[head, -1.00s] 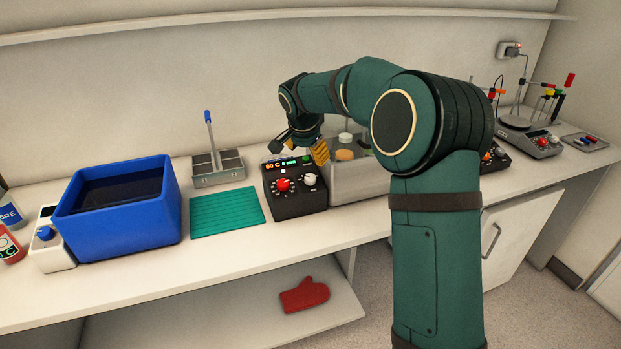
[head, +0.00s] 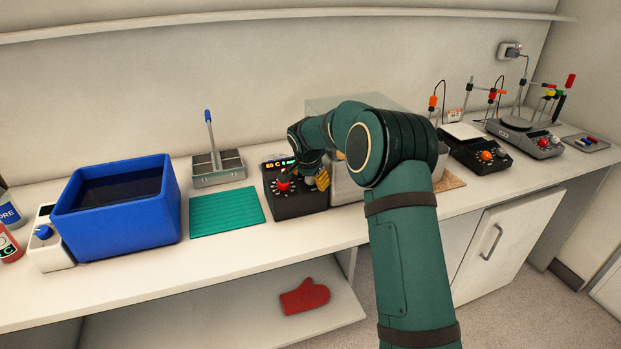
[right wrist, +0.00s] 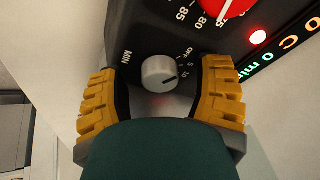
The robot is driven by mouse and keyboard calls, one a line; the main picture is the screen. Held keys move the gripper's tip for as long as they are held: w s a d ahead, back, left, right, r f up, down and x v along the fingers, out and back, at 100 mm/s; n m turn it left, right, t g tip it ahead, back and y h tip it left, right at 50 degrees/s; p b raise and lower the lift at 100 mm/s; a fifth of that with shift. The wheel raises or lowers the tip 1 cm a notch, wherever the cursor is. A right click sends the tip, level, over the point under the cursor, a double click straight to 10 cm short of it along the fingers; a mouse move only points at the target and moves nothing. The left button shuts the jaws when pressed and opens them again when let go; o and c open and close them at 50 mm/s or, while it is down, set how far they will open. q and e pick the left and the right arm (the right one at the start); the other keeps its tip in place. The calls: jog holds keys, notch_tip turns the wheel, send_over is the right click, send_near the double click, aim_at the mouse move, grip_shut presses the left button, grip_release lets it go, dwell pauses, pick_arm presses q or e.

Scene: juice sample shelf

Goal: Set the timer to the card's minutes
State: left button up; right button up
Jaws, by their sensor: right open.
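The black control box (head: 290,204) is on the bench, with a lit display (head: 279,164) and a red knob (head: 283,185). Its white timer knob (right wrist: 158,72), marked MIN with OFF and a number scale, shows in the right wrist view. The knob's dark pointer line is at the lower right, near the 10 mark. My right gripper (head: 316,180) is at the box and hides the white knob in the head view. In the right wrist view my right gripper (right wrist: 160,95) is open, its yellow fingers either side of the knob with gaps. I cannot make out a readable card.
A teal mat (head: 227,211) and a blue water tub (head: 118,212) are left of the box. A clear-walled metal bath (head: 346,186) stands close on its right, partly behind my arm. Farther right are a black stirrer (head: 478,153) and a grey one (head: 528,139).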

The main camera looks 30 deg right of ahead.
grip_shut()
